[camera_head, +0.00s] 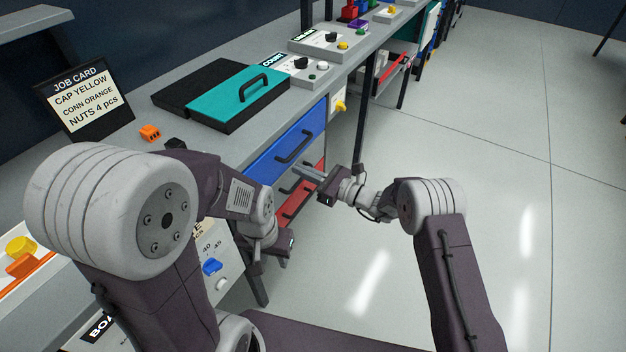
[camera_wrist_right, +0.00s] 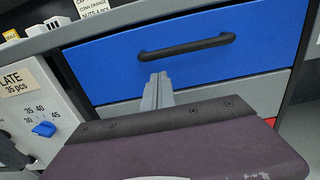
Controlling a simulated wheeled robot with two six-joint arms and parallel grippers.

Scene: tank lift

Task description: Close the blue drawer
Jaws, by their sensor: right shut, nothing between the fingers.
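The blue drawer (camera_head: 265,164) sits under the edge of the grey bench, and its front carries a black bar handle (camera_head: 293,147). In the right wrist view the blue front (camera_wrist_right: 200,65) fills the upper part, with its handle (camera_wrist_right: 188,46) across it. No drawer inside shows, and the front looks about level with the bench edge. My right gripper (camera_head: 304,171) is shut and empty, pointing at the drawer front below the handle; its fingertips show in the wrist view (camera_wrist_right: 158,82). Whether they touch the front I cannot tell. My left gripper (camera_head: 284,245) hangs low by the bench leg, its jaws unclear.
A grey panel (camera_wrist_right: 240,86) and a red drawer (camera_head: 292,206) lie below the blue one. A teal-lidded black case (camera_head: 235,97) and a job card (camera_head: 85,100) stand on the bench. A control box (camera_wrist_right: 42,110) is left of the drawer. The floor at right is clear.

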